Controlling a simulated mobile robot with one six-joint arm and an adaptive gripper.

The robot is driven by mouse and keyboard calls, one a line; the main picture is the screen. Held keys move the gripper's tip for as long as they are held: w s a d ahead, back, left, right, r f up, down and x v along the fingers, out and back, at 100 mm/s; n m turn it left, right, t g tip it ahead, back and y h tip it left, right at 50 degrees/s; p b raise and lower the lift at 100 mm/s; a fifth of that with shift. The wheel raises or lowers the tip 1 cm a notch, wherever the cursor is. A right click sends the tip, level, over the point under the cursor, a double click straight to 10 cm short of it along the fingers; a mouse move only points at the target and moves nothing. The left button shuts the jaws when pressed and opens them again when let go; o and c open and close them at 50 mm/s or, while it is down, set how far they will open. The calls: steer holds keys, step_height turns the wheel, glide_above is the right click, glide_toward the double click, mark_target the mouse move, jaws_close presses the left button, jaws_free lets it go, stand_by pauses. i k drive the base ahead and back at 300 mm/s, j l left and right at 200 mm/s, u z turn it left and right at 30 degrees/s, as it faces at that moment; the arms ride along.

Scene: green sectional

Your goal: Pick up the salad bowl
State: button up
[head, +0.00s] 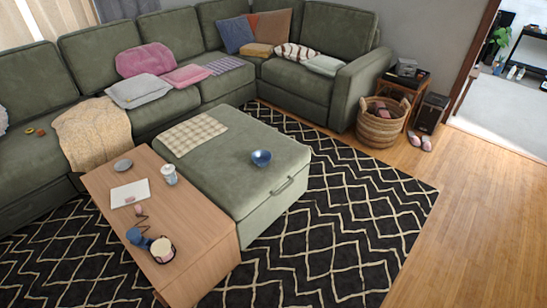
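A small blue bowl (261,158) sits upright on the green ottoman (232,186), near the middle of its right half. It looks empty, and nothing touches it. It is the only bowl-shaped thing on the ottoman. My gripper is not in the head view.
A green sectional (185,58) lines the back. A wicker basket (380,127) stands right.

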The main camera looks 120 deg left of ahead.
mark_target(262, 158)
steer(key=u, duration=3.9)
steer(key=i+l+u, duration=0.3)
steer(key=i+l, duration=0.3)
steer(key=i, duration=0.4)
steer(key=i+l+u, duration=0.35)
steer(key=i+l, duration=0.45)
steer(key=i+l+u, duration=0.3)
steer(key=i+l, duration=0.6)
steer(key=l, duration=0.15)
